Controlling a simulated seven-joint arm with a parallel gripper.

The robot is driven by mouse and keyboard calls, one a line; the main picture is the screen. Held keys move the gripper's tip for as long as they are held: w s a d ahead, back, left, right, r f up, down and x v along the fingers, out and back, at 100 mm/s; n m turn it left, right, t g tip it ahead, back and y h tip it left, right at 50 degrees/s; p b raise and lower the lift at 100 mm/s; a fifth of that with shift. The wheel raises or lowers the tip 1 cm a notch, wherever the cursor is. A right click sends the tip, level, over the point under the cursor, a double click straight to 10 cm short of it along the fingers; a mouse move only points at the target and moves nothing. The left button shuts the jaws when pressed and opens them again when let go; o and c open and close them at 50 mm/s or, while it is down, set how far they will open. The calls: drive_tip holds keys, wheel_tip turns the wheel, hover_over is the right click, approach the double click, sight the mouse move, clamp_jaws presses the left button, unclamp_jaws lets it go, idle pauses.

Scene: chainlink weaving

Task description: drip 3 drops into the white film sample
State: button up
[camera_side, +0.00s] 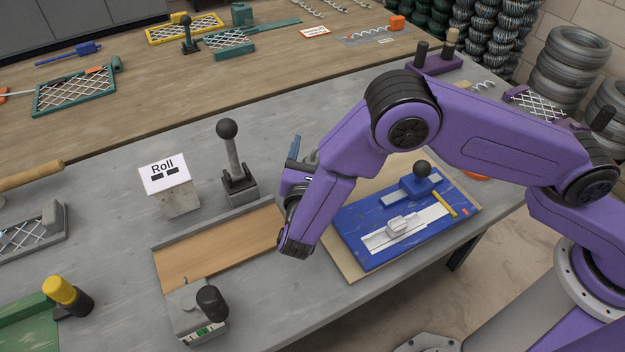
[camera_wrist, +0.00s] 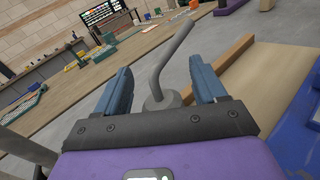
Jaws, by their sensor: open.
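No thing that I can clearly name as a white film sample or a dropper shows. A white strip (camera_side: 425,220) with a small pale block (camera_side: 397,226) on it lies on a blue board (camera_side: 370,252). My gripper (camera_side: 303,153) is left of the blue board, partly hidden by my wrist. In the wrist view its two blue fingers (camera_wrist: 160,66) are spread apart. A bent grey rod (camera_wrist: 172,55) on a round base shows between the fingers in the picture, and I cannot tell how far ahead it is. Nothing is seen clamped.
A black-knobbed lever (camera_side: 234,160) and a block with a "Roll" card (camera_side: 164,173) stand to the left. A wood-topped tray (camera_side: 215,248) and a grey device with a black knob (camera_side: 195,312) are in front.

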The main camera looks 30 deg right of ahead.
clamp_jaws()
idle(0.3)
drive_tip(key=shift+r, duration=0.5)
wheel_tip(320, 180, up, 2)
drive_tip(key=shift+r, duration=0.25)
drive_tip(key=s+d+r, duration=0.7)
drive_tip(key=s+r, duration=0.2)
drive_tip(key=s, duration=0.3)
drive_tip(key=shift+d+r, duration=0.2)
drive_tip(key=shift+r, duration=0.05)
